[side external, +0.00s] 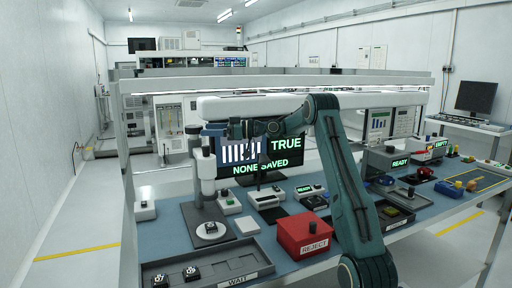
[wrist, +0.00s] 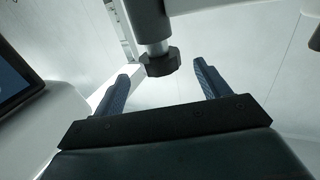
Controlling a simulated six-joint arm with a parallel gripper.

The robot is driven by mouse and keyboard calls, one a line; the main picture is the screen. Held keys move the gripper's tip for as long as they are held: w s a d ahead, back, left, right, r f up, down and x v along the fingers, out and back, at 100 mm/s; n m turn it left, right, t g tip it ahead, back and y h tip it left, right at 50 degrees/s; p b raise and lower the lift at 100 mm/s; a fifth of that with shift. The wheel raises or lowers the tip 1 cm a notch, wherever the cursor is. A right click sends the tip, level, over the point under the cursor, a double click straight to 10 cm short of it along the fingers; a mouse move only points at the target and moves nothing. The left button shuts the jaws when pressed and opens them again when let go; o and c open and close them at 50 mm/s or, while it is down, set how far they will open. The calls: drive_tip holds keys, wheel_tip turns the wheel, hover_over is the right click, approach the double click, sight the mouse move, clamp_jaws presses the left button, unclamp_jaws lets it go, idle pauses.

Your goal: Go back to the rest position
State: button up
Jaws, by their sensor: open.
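My gripper (side external: 213,130) is raised at the left end of my arm, beside the upper part of a grey-white upright column (side external: 206,165). In the wrist view my gripper (wrist: 162,72) has its two dark blue fingers spread wide. A grey shaft with a dark knob (wrist: 160,62) shows between the fingers; I cannot tell its depth or whether it touches them. No held part is visible.
Below the column, a white disc (side external: 210,236) bears a small dark part. A tray marked WAIT (side external: 232,270) holds two small parts. A red REJECT box (side external: 303,236) stands beside my arm. A screen (side external: 290,146) reads TRUE and NONE SAVED behind the gripper.

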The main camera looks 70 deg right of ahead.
drive_tip(key=w+a+r+n+g+h, duration=0.1)
drive_tip(key=a+r, duration=0.1)
drive_tip(key=a, duration=0.4)
drive_tip(key=w+a+r+g, duration=0.1)
drive_tip(key=a+r+g, duration=0.1)
drive_tip(key=a, duration=0.4)
drive_tip(key=s+a+f+g+h, duration=0.1)
drive_tip(key=s+a+g, duration=0.15)
drive_tip(key=a, duration=0.35)
drive_tip(key=s+a+g+h, duration=0.1)
drive_tip(key=s+a, duration=0.3)
drive_tip(key=a, duration=0.3)
drive_tip(key=s+a+f+m+g+h, duration=0.1)
drive_tip(key=s+a+f, duration=0.1)
drive_tip(key=s, duration=0.7)
drive_tip(key=s+a+f+m+g+h, duration=0.1)
drive_tip(key=s+a+f+m+g, duration=0.1)
drive_tip(key=s+f, duration=0.3)
drive_tip(key=s+a+f+m+g+h, duration=0.1)
drive_tip(key=s+a+f+m, duration=0.1)
drive_tip(key=s, duration=1.1)
drive_tip(key=shift+s+a+f+h, duration=0.3)
drive_tip(key=shift+a+f+h, duration=0.1)
drive_tip(key=shift+a+f, duration=0.25)
drive_tip(key=shift+g, duration=0.25)
drive_tip(key=shift+c, duration=0.4)
